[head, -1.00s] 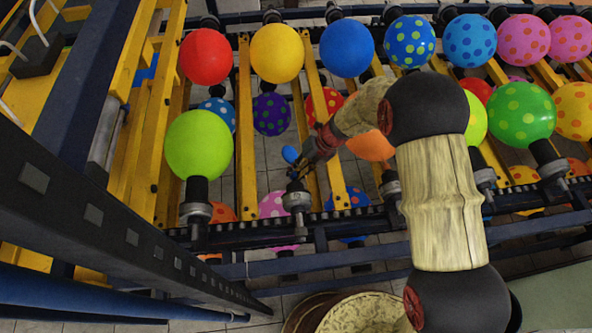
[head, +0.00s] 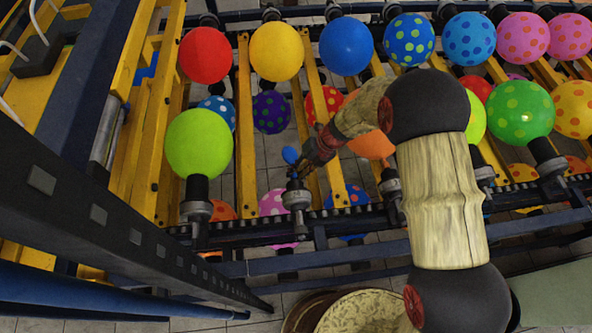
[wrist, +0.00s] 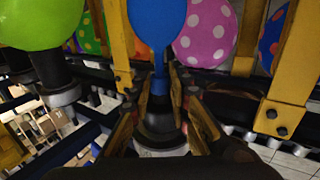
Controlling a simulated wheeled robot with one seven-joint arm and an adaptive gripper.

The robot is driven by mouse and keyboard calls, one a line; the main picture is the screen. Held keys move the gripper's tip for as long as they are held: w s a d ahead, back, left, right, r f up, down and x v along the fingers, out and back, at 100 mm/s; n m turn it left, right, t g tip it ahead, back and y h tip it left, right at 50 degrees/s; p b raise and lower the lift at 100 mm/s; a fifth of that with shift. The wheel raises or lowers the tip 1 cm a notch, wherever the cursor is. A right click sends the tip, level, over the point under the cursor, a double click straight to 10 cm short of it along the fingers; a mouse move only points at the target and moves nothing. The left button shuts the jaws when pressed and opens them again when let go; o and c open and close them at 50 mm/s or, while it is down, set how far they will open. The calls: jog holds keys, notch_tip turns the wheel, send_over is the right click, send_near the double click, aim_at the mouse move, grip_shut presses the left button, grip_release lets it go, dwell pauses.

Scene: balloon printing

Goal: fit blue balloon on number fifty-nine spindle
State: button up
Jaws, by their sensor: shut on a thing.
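The small, uninflated blue balloon (head: 290,155) is upright in my gripper (head: 297,169). In the wrist view the balloon (wrist: 158,22) rises above the fingertips, and its neck is between the two fingers of my gripper (wrist: 160,88). A bare dark spindle with a grey collar (head: 296,198) stands just below the balloon in the head view. In the wrist view the dark spindle base (wrist: 158,125) shows between the fingers, in line with the balloon's neck. I cannot tell whether the neck is over the spindle tip. No number is readable.
An inflated lime green balloon (head: 198,143) sits on the spindle to the left. An orange balloon (head: 371,146) is partly behind my arm. Yellow bars (head: 246,125) run between the spindles. A row of inflated balloons, including a larger blue one (head: 346,46), lines the far side.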

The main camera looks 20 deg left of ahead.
dwell(0.3)
jog(key=o, duration=0.7)
jog(key=shift+o, duration=0.5)
jog(key=shift+d+r, duration=0.1)
jog(key=shift+r, duration=0.05)
jog(key=p+v, duration=0.8)
jog(key=shift+d+r, duration=0.15)
jog(key=shift+r, duration=0.15)
